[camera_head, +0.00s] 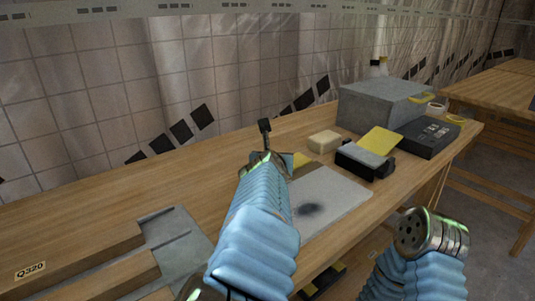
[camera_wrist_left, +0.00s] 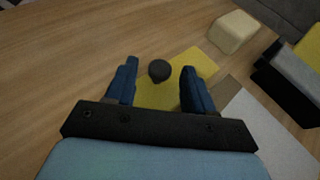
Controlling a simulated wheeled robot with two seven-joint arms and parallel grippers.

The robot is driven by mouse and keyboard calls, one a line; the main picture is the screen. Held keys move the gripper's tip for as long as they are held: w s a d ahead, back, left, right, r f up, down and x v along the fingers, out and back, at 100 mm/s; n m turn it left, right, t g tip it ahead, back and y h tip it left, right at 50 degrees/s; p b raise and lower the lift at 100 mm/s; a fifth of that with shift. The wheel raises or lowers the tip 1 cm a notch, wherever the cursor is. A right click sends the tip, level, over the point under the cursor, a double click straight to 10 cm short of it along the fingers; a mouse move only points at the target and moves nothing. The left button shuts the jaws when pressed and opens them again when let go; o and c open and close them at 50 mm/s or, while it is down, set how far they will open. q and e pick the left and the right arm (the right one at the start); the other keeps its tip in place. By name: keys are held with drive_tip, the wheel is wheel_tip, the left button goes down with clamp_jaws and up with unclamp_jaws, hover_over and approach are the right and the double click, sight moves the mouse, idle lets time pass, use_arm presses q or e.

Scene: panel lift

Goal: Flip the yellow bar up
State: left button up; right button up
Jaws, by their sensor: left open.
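A flat yellow piece, likely the yellow bar (camera_wrist_left: 185,82), lies on the bench below my left gripper (camera_wrist_left: 159,70). In the head view a corner of the yellow piece (camera_head: 302,160) shows past my left wrist, which hides the rest. A dark upright post with a block-like head (camera_head: 265,127) rises just beyond the wrist. My right arm's metal wrist end shows at lower right, with no fingers visible.
A grey board (camera_head: 335,190) with a dark smudge lies right of the left arm. A cream block (camera_head: 324,141), a black device with a yellow plate (camera_head: 380,140), a black box (camera_head: 428,138) and a grey box (camera_head: 375,105) stand farther right. The bench behind is clear.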

use_arm(q)
drive_tip(key=c, duration=0.9)
drive_tip(key=shift+d+f+b, duration=0.1)
drive_tip(key=shift+f+b, duration=0.05)
drive_tip(key=shift+b, duration=0.3)
clamp_jaws()
drive_tip(key=shift+s+m+t+b, duration=0.2)
drive_tip(key=shift+m+t+b, duration=0.1)
drive_tip(key=shift+t+b, duration=0.1)
drive_tip(key=shift+r, duration=0.25)
drive_tip(key=shift+d, duration=0.1)
drive_tip(key=o, duration=0.9)
unclamp_jaws()
